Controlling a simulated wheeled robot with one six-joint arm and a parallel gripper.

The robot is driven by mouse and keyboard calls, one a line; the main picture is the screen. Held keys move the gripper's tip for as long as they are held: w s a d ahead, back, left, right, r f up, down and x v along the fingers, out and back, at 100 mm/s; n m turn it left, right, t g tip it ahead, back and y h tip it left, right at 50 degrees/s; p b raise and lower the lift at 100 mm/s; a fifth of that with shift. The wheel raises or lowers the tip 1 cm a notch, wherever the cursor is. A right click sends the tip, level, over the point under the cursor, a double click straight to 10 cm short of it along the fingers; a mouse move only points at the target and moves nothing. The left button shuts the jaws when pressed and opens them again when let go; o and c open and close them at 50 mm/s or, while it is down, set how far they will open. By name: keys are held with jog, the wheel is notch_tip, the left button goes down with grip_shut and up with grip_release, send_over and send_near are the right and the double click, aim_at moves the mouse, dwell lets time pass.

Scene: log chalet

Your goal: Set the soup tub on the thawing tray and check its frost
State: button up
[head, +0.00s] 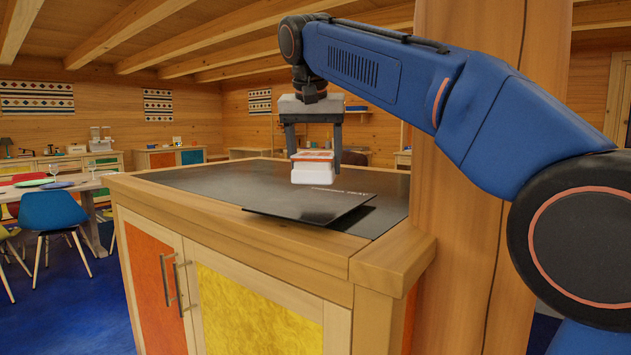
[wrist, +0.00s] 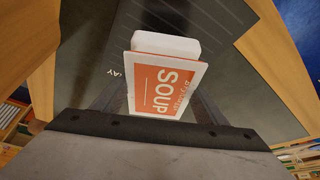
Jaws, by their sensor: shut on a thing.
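The soup tub (head: 314,173) is white with an orange label on its lid. My gripper (head: 311,152) is shut on it and holds it upright, just above or at the dark thawing tray (head: 345,212); I cannot tell whether it touches. In the wrist view the tub (wrist: 165,88) shows the word SOUP on its lid, between the fingers of my gripper (wrist: 160,100). The tray (wrist: 215,20) lies beyond it in that view, with part of its lettering hidden by the tub. No frost can be made out on the tub.
The tray lies near the front edge of a wooden cabinet with a dark top (head: 190,180). A thick wooden post (head: 455,200) stands close on the right. The dark top left of the tub is clear. A dining table with chairs (head: 50,222) stands farther left.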

aim_at(312, 157)
jog(key=shift+f, duration=2.15)
jog(key=shift+f, duration=0.1)
jog(key=o, duration=1.5)
jog(key=v, duration=1.2)
